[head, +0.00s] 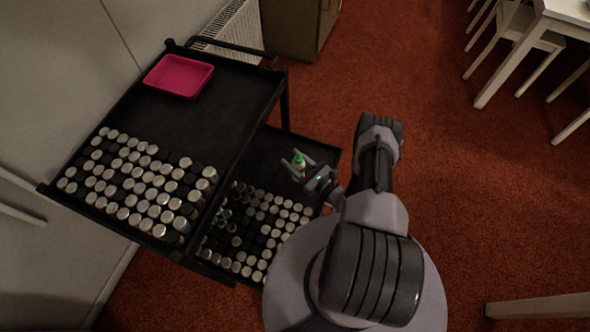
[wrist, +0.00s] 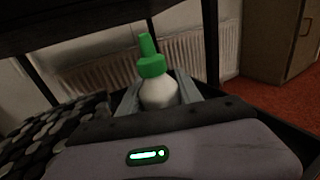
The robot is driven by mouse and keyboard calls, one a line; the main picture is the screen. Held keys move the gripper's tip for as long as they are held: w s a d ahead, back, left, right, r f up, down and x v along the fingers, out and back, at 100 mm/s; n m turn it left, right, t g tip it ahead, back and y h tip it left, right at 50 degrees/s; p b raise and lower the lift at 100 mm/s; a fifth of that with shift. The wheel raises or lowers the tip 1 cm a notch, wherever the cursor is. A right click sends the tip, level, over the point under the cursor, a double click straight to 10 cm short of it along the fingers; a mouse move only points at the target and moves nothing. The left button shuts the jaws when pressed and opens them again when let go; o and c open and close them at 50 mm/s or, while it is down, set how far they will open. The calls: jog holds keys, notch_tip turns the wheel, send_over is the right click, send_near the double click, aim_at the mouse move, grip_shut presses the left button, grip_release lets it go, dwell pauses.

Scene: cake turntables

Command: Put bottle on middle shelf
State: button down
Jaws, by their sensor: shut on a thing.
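A small white bottle with a green pointed cap (wrist: 158,92) is upright between the fingers of my gripper (wrist: 160,100) in the wrist view. In the head view the bottle (head: 299,161) shows its green tip between the fingers of my gripper (head: 298,165). My gripper is shut on it, over the bare far part of the lower shelf (head: 268,150) of a black cart. I cannot tell whether the bottle's base touches that shelf. The cart's top shelf (head: 215,115) is higher and to the left, and overhangs part of the lower one.
Many round-lidded jars (head: 140,185) fill the near part of the top shelf, and more jars (head: 255,225) fill the near lower shelf. A pink tray (head: 179,75) sits at the top shelf's far end. A radiator (head: 232,30) and brown cabinet (head: 295,28) stand behind.

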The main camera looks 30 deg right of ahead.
aim_at(294, 165)
notch_tip(294, 165, down, 4)
jog(key=shift+f+b, duration=0.15)
jog(key=shift+b, duration=1)
jog(key=shift+r, duration=0.2)
jog(key=c, duration=0.8)
grip_release()
jog(key=shift+f, duration=0.15)
jog(key=shift+w, duration=0.1)
